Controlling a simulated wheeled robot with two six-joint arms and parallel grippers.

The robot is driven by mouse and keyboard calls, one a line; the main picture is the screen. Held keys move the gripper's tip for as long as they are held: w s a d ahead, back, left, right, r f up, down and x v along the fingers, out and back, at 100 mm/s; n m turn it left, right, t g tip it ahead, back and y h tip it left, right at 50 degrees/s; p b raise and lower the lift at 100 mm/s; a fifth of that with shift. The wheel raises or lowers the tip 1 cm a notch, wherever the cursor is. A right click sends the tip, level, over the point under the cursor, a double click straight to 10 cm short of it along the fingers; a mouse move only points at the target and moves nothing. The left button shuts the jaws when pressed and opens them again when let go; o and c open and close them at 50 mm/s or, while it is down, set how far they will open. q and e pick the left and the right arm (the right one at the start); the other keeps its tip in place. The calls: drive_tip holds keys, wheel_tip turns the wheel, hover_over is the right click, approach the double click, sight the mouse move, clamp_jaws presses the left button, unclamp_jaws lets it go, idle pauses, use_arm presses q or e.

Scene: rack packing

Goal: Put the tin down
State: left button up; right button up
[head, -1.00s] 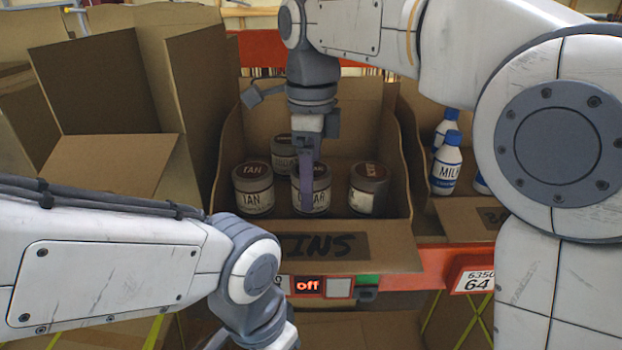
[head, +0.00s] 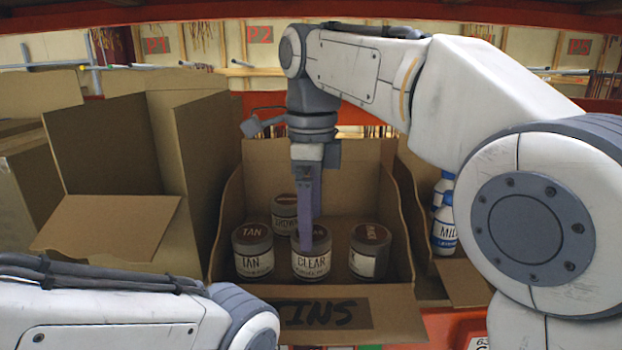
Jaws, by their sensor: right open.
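The tins box (head: 390,302) is an open cardboard box with "TINS" written on its front flap. Several grey tins with dark lids stand upright in it. The clear tin (head: 311,262) is at the front middle. The tan tin (head: 253,258) stands left of it, another tin (head: 368,258) stands on the right, and a brown tin (head: 284,213) is behind. My right gripper (head: 305,245) points down over the clear tin, open, with one finger overlapping the tin's lid and upper side. Whether it touches the tin, I cannot tell. My left gripper is out of view below the frame.
A box of white bottles with blue caps (head: 444,236) stands to the right, partly behind my right arm. Tall open cardboard boxes (head: 110,215) stand to the left. An orange shelf beam runs behind, and a dark red beam (head: 230,12) crosses the top.

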wheel_tip(320, 180, up, 7)
drive_tip(key=p, duration=0.1)
drive_tip(key=shift+p, duration=0.3)
drive_tip(key=shift+r, duration=0.1)
